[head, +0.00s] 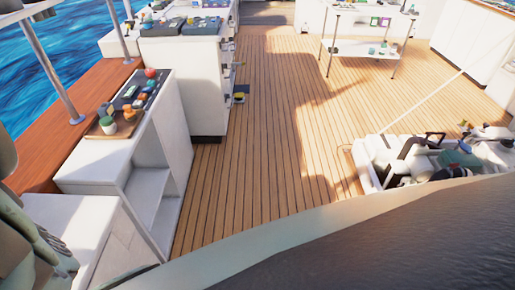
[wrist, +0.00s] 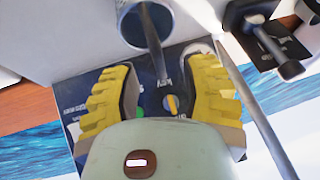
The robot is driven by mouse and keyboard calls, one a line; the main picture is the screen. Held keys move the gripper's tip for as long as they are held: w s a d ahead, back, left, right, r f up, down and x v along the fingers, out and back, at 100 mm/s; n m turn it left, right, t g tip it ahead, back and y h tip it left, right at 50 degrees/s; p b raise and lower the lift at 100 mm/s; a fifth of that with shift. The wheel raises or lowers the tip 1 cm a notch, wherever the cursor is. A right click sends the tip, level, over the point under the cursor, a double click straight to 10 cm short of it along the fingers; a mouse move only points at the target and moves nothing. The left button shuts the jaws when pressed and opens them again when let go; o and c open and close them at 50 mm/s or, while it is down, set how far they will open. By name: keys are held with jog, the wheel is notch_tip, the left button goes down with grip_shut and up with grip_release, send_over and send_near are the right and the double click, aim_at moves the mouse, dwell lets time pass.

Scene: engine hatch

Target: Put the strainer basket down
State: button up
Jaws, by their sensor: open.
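My gripper (wrist: 160,75) shows in the wrist view with its two yellow ridged fingers spread apart. Nothing is held between them. A grey metal cylinder (wrist: 130,25) with an open end and a dark rod across it is just beyond the fingertips, at the top. I cannot tell whether it is the strainer basket. A dark blue printed panel (wrist: 68,92) with a small orange piece (wrist: 172,104) lies behind the fingers. My gripper is outside the head view, and I cannot make out a strainer basket there.
In the head view, engine machinery (head: 455,158) is at the right. A white cabinet (head: 130,150) with a tray of small items (head: 115,122) stands at the left. A white table (head: 365,45) is at the back. The wooden deck (head: 265,130) between is mostly clear. A black fitting (wrist: 262,35) is right of the fingers.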

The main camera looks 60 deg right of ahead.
jog(key=shift+x, duration=1.3)
grip_shut()
